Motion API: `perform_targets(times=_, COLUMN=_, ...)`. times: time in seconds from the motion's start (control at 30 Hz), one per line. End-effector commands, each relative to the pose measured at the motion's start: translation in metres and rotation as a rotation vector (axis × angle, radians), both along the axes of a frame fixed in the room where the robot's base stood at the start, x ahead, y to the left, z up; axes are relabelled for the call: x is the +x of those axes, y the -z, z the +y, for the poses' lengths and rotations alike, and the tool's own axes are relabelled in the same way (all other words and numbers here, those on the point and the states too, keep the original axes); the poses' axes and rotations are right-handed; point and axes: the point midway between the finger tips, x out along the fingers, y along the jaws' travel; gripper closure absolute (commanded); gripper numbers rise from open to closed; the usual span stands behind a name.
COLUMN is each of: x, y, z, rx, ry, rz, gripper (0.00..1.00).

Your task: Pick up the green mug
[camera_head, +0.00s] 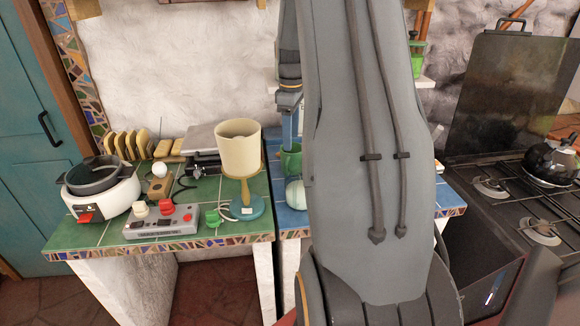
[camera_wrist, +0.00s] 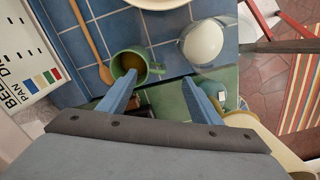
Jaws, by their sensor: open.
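The green mug (camera_head: 290,164) stands on the blue-tiled part of the counter, partly hidden by my arm in the head view. In the wrist view the mug (camera_wrist: 121,61) lies just ahead of the left fingertip, with its handle turned right toward the gap between the fingers. My gripper (camera_wrist: 159,77) is open, with its two blue fingers apart and nothing held between them. In the head view one blue finger (camera_head: 290,131) shows just above the mug. Whether a finger touches the mug is not clear.
A pale round object (camera_wrist: 203,42) stands right of the mug. A wooden spoon (camera_wrist: 92,42) lies left of it. A cream-shaded lamp (camera_head: 239,150) stands close by on the green tiles. A rice cooker (camera_head: 103,195) and a control box (camera_head: 161,222) sit farther left.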

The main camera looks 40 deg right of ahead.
Motion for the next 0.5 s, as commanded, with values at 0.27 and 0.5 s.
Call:
perform_targets(times=0.27, x=0.013, y=0.044, z=0.001, rx=0.0, ry=-0.002, rz=0.0, gripper=0.42)
perform_targets(times=0.5, x=0.019, y=0.064, z=0.001, rx=0.0, ry=-0.002, rz=0.0, gripper=0.42)
